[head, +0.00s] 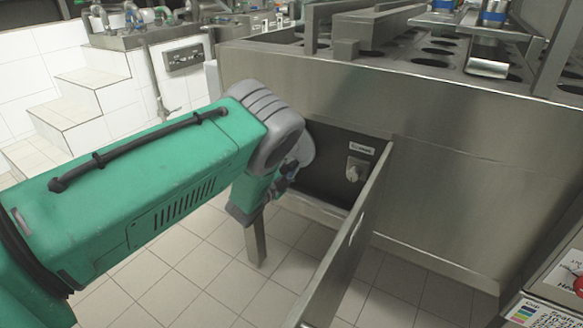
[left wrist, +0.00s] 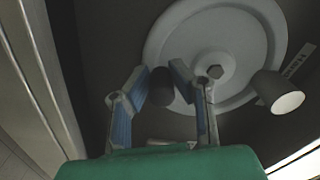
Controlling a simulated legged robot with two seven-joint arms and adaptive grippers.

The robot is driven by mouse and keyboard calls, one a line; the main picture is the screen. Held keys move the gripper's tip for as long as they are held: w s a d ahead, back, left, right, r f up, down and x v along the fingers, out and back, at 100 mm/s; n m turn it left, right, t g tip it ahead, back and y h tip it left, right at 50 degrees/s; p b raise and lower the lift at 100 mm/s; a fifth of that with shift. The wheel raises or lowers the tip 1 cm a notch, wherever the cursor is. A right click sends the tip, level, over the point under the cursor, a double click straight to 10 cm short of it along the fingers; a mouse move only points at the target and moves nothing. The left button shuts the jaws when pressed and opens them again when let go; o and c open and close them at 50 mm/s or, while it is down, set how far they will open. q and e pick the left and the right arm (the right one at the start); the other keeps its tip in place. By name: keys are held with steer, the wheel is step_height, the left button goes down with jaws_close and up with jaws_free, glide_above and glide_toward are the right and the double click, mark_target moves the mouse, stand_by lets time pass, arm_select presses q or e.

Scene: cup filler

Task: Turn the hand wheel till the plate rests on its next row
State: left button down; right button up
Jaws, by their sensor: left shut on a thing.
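The hand wheel (left wrist: 218,50) is a light grey disc with a hex nut at its centre, on a dark panel. In the head view only a rim part of the hand wheel (head: 306,150) shows behind my left wrist. My left gripper (left wrist: 163,80) has its blue-padded fingers closed around a dark round handle (left wrist: 161,92) in front of the wheel. In the head view my left gripper (head: 284,181) is mostly hidden by my arm. The plate (head: 432,63), metal with round holes, lies on top of the steel machine. My right gripper is out of view.
A pale knob (head: 354,170) under a small label sits right of the wheel; it also shows in the left wrist view (left wrist: 280,93). An open steel door (head: 350,238) juts out right of my left gripper. Tiled floor lies below.

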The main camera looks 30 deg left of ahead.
arm_select(q)
steer(key=shift+s+f, duration=0.25)
steer(key=shift+f, duration=0.15)
stand_by(0.3)
steer(key=c, duration=1.4)
jaws_free()
steer(key=shift+r, duration=0.2)
steer(key=s, duration=1.2)
steer(key=shift+a, duration=0.25)
